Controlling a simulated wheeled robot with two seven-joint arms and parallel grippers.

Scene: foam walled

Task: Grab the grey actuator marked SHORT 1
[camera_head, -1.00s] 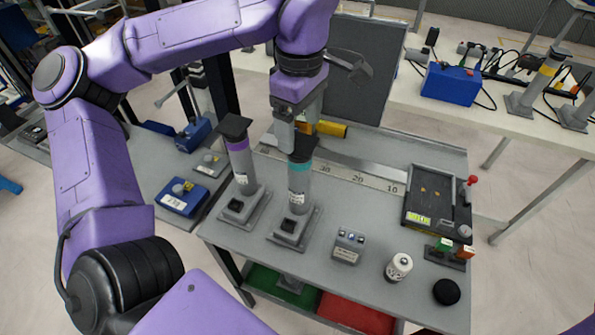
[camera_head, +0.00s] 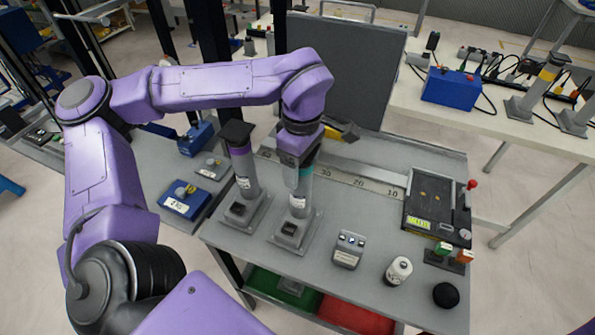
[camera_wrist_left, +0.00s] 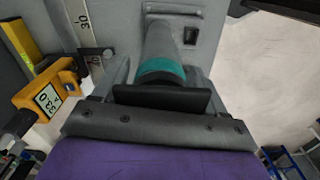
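Two grey actuators stand upright on square grey bases on the bench. The one with a teal band (camera_head: 299,202) carries a small white label that I cannot read; it also shows in the left wrist view (camera_wrist_left: 163,45). The one with a purple band (camera_head: 244,172) and a black square cap stands to its left, its label also unreadable. My left gripper (camera_head: 300,175) is down over the top of the teal-banded actuator and hides its cap. In the left wrist view its fingers (camera_wrist_left: 162,76) stand on either side of the column, with gaps visible. My right gripper is out of view.
A yellow digital gauge on a steel ruler (camera_head: 350,182) lies behind the actuators. A grey button box (camera_head: 349,249), a white bottle (camera_head: 398,270), a black knob (camera_head: 446,294) and a black tester (camera_head: 437,205) occupy the right. A dark panel (camera_head: 345,70) stands behind.

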